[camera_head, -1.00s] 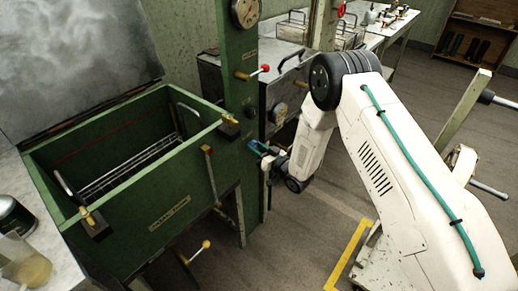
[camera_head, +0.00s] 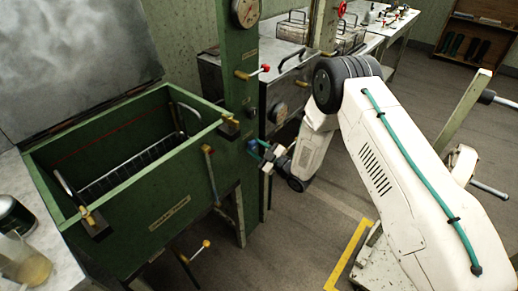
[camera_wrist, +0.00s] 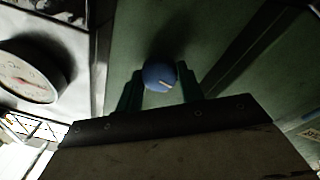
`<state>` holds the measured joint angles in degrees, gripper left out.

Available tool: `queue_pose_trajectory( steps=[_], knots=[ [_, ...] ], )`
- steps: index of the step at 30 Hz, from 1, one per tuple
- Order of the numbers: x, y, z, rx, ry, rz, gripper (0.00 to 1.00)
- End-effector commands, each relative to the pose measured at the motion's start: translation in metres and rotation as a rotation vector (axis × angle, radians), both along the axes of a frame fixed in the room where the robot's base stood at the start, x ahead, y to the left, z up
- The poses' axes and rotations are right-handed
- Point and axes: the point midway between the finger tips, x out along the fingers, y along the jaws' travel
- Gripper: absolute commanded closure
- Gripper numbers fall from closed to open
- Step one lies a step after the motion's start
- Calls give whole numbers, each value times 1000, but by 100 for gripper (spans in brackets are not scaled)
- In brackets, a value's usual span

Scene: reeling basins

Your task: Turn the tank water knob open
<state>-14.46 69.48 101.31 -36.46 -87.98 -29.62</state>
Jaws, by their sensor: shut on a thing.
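A round blue knob (camera_head: 252,145) sits on the green post beside the green tank (camera_head: 150,215). In the wrist view the blue knob (camera_wrist: 160,76) shows a short white mark pointing to the lower right. My gripper (camera_head: 262,149) is at the post, coming from the right. In the wrist view the two green fingers of my gripper (camera_wrist: 161,88) stand on either side of the knob, shut on it. The exact finger contact is in shadow.
A red-tipped lever (camera_head: 265,69) and a round gauge (camera_head: 246,12) are higher on the post. A brass-tipped lever (camera_head: 205,244) is below the tank. A metal cabinet (camera_head: 284,85) stands behind the post. The floor on the right is open around a yellow line.

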Motion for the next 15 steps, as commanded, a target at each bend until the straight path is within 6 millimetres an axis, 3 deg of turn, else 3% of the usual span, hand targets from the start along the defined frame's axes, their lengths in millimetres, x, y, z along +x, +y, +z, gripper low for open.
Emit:
queue_pose_trajectory(
  steps=[15],
  knots=[
    [-1,3,0,-113,-147,8,85]
  ],
)
